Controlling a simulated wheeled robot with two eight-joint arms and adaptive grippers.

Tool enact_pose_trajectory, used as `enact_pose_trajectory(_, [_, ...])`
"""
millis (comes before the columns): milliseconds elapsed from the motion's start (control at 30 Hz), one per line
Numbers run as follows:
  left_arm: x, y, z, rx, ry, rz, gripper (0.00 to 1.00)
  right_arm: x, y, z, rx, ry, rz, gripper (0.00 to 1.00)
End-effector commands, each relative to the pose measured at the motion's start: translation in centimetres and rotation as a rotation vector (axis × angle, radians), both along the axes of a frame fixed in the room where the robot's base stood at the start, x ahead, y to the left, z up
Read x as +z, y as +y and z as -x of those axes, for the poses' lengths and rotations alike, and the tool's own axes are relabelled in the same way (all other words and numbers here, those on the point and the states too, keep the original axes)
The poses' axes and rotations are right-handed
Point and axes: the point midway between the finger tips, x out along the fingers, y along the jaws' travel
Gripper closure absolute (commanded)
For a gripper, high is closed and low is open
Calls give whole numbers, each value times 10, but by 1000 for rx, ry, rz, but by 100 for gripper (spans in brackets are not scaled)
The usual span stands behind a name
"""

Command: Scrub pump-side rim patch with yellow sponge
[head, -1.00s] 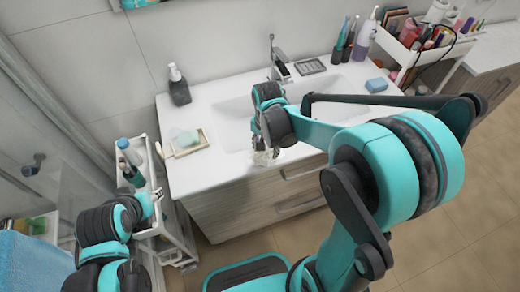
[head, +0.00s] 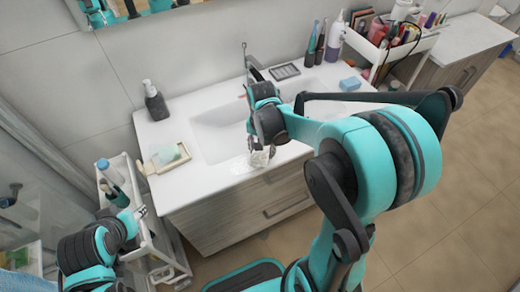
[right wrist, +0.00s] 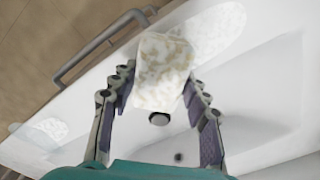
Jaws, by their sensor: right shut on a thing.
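My right gripper (right wrist: 158,115) is shut on a pale, yellowish-white mottled sponge (right wrist: 165,72). In the head view the right gripper (head: 262,140) is over the front rim of the sink, with the sponge (head: 260,158) below it. A whitish mottled patch (right wrist: 217,30) lies on the rim beside and partly behind the sponge in the wrist view; I cannot tell whether they touch. This patch (head: 237,168) is left of the sponge in the head view, toward the dark pump bottle (head: 155,104). My left gripper (head: 139,212) is beside the cart, its jaws unclear.
A second pale patch (right wrist: 42,130) is on the rim in the wrist view. A soap dish (head: 183,158) sits left of the basin (head: 212,135). The faucet (head: 254,72) stands behind. A blue block (head: 350,84) is on the right counter. A white cart (head: 152,238) stands left.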

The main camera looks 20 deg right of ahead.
Motion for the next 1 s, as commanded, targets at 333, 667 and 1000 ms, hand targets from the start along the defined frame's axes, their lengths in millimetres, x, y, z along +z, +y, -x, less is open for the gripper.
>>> enact_pose_trajectory(333, [34, 0, 0, 0, 0, 0, 60, 42, 1, 0, 1, 0, -1, 90])
enact_pose_trajectory(667, [46, 0, 0, 0, 0, 0, 60, 58, 1, 0, 1, 0, -1, 90])
enact_pose_trajectory(1000, [46, 0, 0, 0, 0, 0, 60, 58, 1, 0, 1, 0, -1, 90])
